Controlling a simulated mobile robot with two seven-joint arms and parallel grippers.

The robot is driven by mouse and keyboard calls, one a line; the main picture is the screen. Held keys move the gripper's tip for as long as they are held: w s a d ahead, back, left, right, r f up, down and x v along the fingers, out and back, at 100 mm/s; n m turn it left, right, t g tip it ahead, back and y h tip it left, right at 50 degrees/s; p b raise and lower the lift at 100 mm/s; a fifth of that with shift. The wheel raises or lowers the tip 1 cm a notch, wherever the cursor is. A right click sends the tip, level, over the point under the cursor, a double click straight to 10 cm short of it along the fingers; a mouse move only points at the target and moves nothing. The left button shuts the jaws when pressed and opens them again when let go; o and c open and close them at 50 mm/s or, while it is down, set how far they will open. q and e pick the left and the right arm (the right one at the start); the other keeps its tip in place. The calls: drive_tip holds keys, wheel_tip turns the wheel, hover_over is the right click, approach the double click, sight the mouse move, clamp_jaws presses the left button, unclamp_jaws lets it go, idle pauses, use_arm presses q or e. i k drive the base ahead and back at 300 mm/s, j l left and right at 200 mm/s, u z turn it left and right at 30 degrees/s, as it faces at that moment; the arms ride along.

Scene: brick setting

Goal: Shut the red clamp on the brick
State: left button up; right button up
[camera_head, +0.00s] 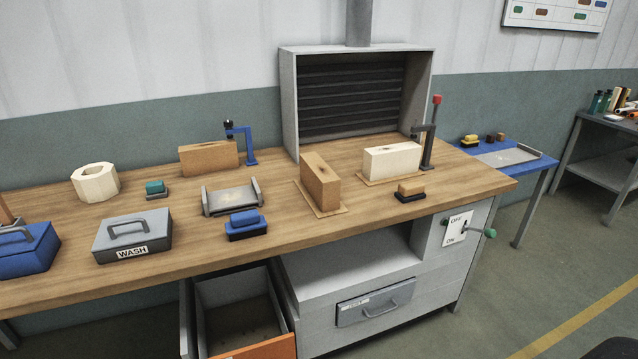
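The red clamp is a dark grey post and arm with a red knob (437,100) on an upright stem. Its post (429,150) stands at the right end of a cream brick (392,162). The clamp's short arm (419,129) points left, above the brick's right end, and a gap shows between them. The brick stands on edge on a thin tan board. A second, tan brick (322,184) stands on another board to the left. Neither of my grippers is in view.
A blue clamp (245,143) with a black knob stands beside another tan brick (208,158). An open-fronted hood (289,100) is behind. A small tan-topped brush or block (411,189) lies in front of the cream brick. Below, a drawer with an orange front (255,348) is open.

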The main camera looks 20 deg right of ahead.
sight(437, 98)
drive_tip(key=z, duration=1.35)
drive_tip(key=i+j+z, duration=0.15)
drive_tip(key=i+z, duration=0.2)
drive_tip(key=z, duration=0.15)
drive_tip(key=i+j+z, duration=0.25)
drive_tip(key=z, duration=0.25)
drive_tip(key=i, duration=0.1)
